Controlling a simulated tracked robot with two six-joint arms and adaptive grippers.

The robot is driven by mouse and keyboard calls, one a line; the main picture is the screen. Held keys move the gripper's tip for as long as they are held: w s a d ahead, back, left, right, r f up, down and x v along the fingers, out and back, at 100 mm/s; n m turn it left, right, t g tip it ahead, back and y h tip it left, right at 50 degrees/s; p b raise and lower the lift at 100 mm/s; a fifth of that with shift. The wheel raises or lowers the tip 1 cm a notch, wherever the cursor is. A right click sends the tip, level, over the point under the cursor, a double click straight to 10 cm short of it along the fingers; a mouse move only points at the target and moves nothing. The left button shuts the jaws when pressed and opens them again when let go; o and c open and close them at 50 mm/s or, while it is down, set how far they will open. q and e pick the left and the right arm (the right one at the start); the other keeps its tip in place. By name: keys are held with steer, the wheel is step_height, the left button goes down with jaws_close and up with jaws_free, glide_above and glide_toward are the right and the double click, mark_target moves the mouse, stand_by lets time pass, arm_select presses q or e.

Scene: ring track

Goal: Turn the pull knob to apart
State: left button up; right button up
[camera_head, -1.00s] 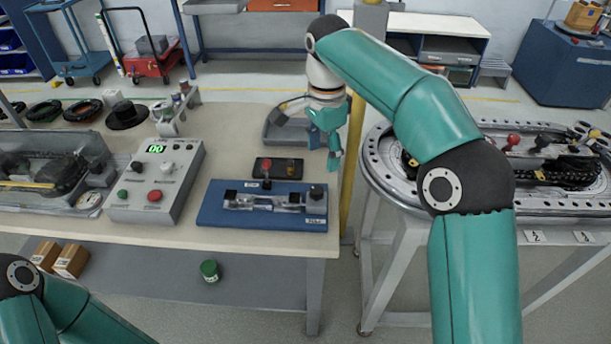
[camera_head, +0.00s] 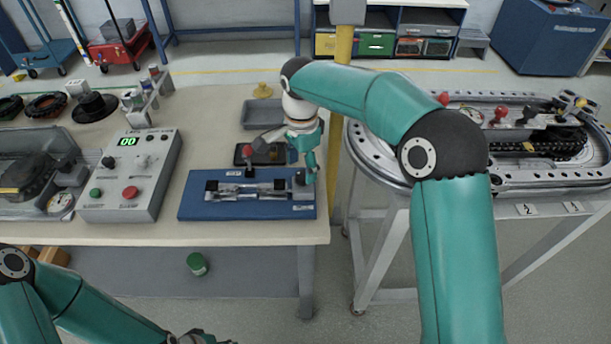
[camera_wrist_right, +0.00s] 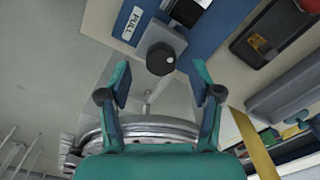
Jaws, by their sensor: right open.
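The dark pull knob (camera_head: 300,177) stands at the right end of a clear and metal fixture on a blue base (camera_head: 192,207), on the workbench. In the right wrist view the knob (camera_wrist_right: 160,58) sits on a grey block beside a white PULL label (camera_wrist_right: 132,22). My right gripper (camera_head: 309,172) is at the knob in the head view. In the wrist view its fingers (camera_wrist_right: 160,78) are spread, one on each side of the knob, with gaps; contact does not show. My left gripper (camera_head: 195,338) is only partly in view at the bottom edge, its fingers unclear.
A grey control box (camera_head: 130,190) with a green display stands left of the blue base. A dark tray (camera_head: 245,155) and a grey bin (camera_head: 262,113) lie behind it. A yellow post (camera_head: 338,115) and the ring track (camera_head: 370,160) are close on the right.

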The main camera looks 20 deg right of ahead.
mark_target(303, 175)
steer(key=shift+f, duration=2.1)
steer(key=c, duration=1.1)
steer(key=shift+d, duration=0.4)
steer(key=shift+c, duration=0.2)
steer(key=shift+a, duration=0.3)
